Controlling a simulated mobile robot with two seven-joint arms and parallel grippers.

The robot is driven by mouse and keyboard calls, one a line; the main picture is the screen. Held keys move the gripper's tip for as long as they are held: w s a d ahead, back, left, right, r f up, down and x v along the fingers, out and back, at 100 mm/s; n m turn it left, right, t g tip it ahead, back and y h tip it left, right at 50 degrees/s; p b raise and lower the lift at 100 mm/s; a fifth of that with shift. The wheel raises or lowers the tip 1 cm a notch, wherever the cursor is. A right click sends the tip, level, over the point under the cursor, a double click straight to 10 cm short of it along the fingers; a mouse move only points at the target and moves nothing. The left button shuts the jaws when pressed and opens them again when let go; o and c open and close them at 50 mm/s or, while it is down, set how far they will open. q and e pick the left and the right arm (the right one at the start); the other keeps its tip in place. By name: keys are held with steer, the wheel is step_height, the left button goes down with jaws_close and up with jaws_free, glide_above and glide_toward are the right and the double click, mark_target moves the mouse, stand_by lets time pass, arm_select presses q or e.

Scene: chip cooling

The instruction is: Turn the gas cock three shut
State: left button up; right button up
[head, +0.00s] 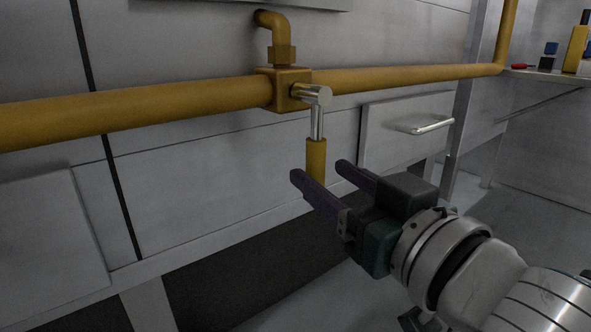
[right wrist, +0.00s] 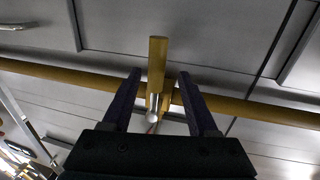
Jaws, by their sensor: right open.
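The gas cock (head: 316,118) sits on a yellow pipe in the head view. Its lever is a silver stem with a yellow grip (head: 316,158) that hangs straight down, across the pipe's line. My right gripper (head: 320,172) is open, its two dark fingers pointing toward the lever's lower end. In the right wrist view, the yellow grip (right wrist: 158,62) shows between and beyond the open fingers (right wrist: 160,75), with the silver stem and valve body behind. I cannot tell whether a finger touches the grip. My left gripper is not in view.
The yellow gas pipe (head: 130,112) runs along the grey panel front, with an elbow (head: 274,30) rising above the cock. A drawer with a silver handle (head: 432,126) is to the right. A shelf at the far right holds a red item (head: 519,67) and a yellow bottle (head: 576,48).

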mark_target(309, 160)
steer(key=b+x, duration=0.1)
steer(key=x, duration=0.1)
steer(key=b+x, duration=0.1)
steer(key=x, duration=0.1)
steer(key=b+x, duration=0.1)
steer(key=x, duration=0.1)
steer(key=shift+w+d, duration=0.15)
steer(key=shift+d, duration=0.1)
steer(key=shift+w+a, duration=0.35)
steer(key=shift+w, duration=0.15)
steer(key=shift+r, duration=0.1)
jaws_close()
stand_by(0.6)
